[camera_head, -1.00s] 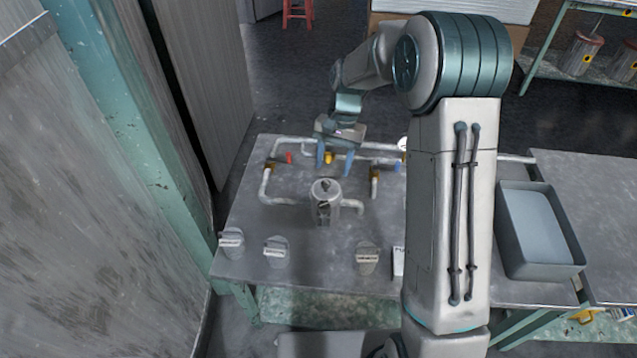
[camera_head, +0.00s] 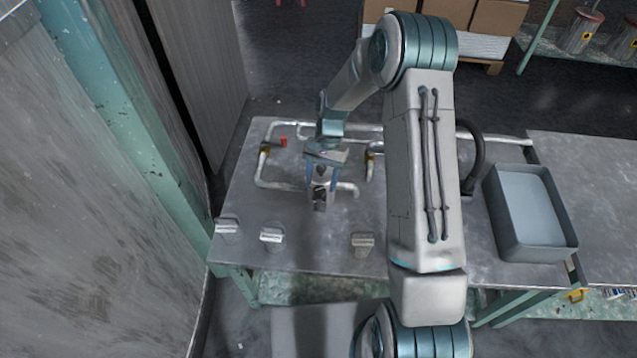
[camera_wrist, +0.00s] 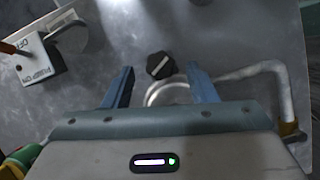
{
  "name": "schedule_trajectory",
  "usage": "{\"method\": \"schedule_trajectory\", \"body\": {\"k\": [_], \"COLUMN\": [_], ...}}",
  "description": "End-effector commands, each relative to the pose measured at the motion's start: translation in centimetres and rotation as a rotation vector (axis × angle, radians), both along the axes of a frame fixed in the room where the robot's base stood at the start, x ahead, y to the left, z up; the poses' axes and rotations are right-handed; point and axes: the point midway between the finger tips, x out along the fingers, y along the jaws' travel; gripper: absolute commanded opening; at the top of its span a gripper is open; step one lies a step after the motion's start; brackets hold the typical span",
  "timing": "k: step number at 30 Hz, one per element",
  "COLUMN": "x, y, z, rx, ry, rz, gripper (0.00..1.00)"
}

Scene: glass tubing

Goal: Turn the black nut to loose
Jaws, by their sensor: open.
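The black nut (camera_wrist: 159,65) is a dark knob with a pale bar across its face, seen in the wrist view. A pale round fitting (camera_wrist: 168,94) shows just below it there. My gripper (camera_wrist: 160,76) is open, with one blue finger to the left of the nut and one to the right, apart from it. The nut lies near the line of the fingertips; the height between cannot be told. In the head view my gripper (camera_head: 322,172) is over the middle of the pipework, and its fingers and wrist partly hide the fitting and nut.
White pipes (camera_head: 275,186) run around the fitting on the grey table (camera_head: 300,265). Labelled pieces, one of them here (camera_head: 271,236), stand along the front. A switch plate (camera_wrist: 38,58) is at upper left in the wrist view. A grey tray (camera_head: 530,215) sits to the right.

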Motion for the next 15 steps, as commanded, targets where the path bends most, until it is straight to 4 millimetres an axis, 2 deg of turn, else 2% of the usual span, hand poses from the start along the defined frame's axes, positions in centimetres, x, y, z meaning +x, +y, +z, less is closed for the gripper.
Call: {"method": "schedule_trajectory", "body": {"k": [6,15], "x": [-0.6,-0.7], "y": [0.4,0.4], "z": [-1.6,-1.8], "rx": [0.0,0.0], "ry": [0.0,-0.001], "rz": [0.002,0.002], "gripper": [0.52,0.52]}}
